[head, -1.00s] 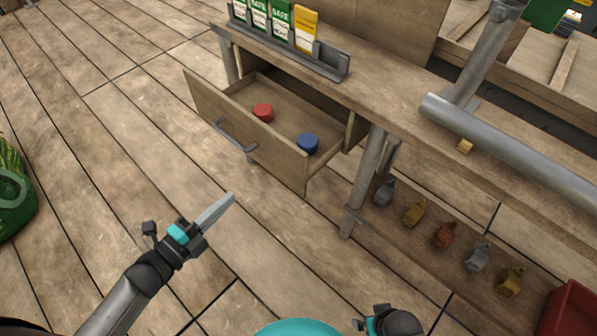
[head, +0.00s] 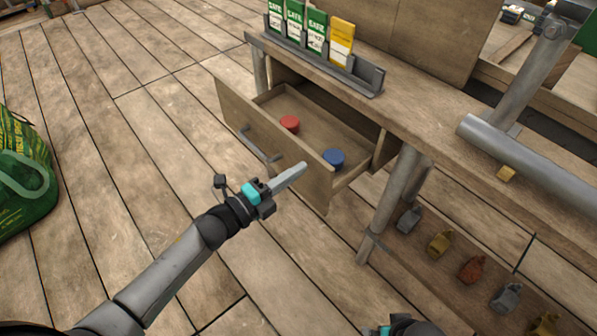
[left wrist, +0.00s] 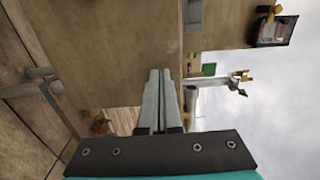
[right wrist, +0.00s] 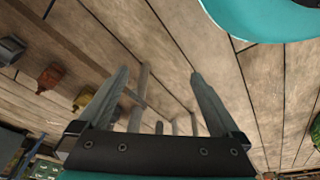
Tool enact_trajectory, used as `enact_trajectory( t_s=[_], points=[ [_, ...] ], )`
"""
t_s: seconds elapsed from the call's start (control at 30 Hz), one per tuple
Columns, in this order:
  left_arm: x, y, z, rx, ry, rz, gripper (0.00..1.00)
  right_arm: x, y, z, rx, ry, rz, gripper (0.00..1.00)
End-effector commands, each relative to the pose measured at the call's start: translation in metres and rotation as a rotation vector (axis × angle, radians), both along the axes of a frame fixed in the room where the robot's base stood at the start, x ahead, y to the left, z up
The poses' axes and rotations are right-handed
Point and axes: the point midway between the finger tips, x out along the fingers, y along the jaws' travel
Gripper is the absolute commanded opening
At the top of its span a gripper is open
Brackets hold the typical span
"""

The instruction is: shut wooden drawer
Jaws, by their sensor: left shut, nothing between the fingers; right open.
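The wooden drawer (head: 270,135) is pulled out from under the workbench in the head view. Its front panel has a grey bar handle (head: 258,144). Inside lie a red round item (head: 289,124) and a blue round item (head: 334,158). My left gripper (head: 304,167) is shut and empty. It appears close in front of the drawer front, right of the handle; I cannot tell whether it touches. Its shut fingers also show in the left wrist view (left wrist: 160,85). My right gripper is open and empty in the right wrist view (right wrist: 158,75); only its top shows at the head view's bottom edge.
The workbench (head: 430,135) carries a grey rack (head: 350,75) with green and yellow packets. Its leg (head: 390,200) stands right of the drawer. Several small metal pieces (head: 440,243) sit on the lower shelf. A green bag (head: 25,185) lies at left. The floor before the drawer is clear.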

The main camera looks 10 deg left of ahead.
Motion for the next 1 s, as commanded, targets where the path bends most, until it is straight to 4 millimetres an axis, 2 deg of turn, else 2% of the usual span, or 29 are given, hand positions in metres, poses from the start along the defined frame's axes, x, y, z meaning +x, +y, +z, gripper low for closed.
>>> enact_trajectory(
  t_s=[0.13, 0.67, 0.77, 1.0],
  points=[
    [0.007, -0.006, 0.000, -0.001, 0.000, 0.000, 0.00, 0.002, 0.000, 0.004, 0.000, -0.007, 0.000, 1.00],
    [0.012, -0.010, 0.000, -0.002, 0.000, 0.000, 0.00, 0.003, 0.001, 0.005, 0.002, -0.008, -0.001, 1.00],
    [0.021, -0.017, 0.000, -0.003, -0.002, -0.001, 0.00, 0.003, 0.001, 0.005, 0.002, -0.008, -0.001, 1.00],
    [0.052, -0.041, 0.000, -0.001, -0.003, -0.002, 0.00, 0.014, 0.001, 0.028, 0.005, -0.047, -0.002, 1.00]
  ],
)
